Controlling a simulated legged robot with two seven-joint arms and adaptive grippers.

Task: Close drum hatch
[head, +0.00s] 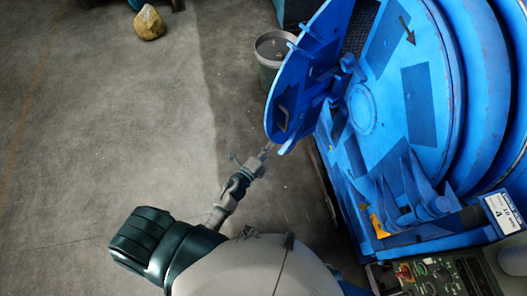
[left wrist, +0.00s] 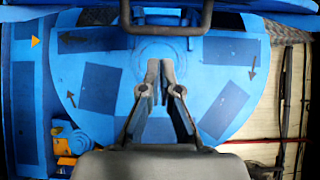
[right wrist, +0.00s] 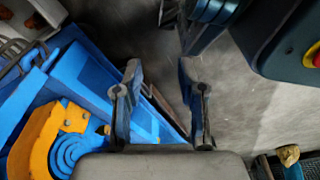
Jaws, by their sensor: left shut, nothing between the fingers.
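The blue drum hatch (head: 309,65) stands swung open from the drum (head: 408,85), with a dark handle (head: 283,118) on its outer side. My left gripper (head: 266,148) is just left of the hatch's lower end, shut and empty. In the left wrist view its fingertips (left wrist: 160,65) are close together below the dark handle (left wrist: 165,28), with the drum's blue face (left wrist: 228,95) behind. I cannot tell whether they touch the hatch. My right gripper (right wrist: 161,68) is open and empty in the right wrist view; it does not show in the head view.
A grey bucket (head: 272,48) stands on the floor behind the hatch. A yellowish rock (head: 149,22) lies farther back left. A control panel (head: 440,277) is at lower right, beside the drum's blue frame. The concrete floor (head: 110,130) on the left is largely clear.

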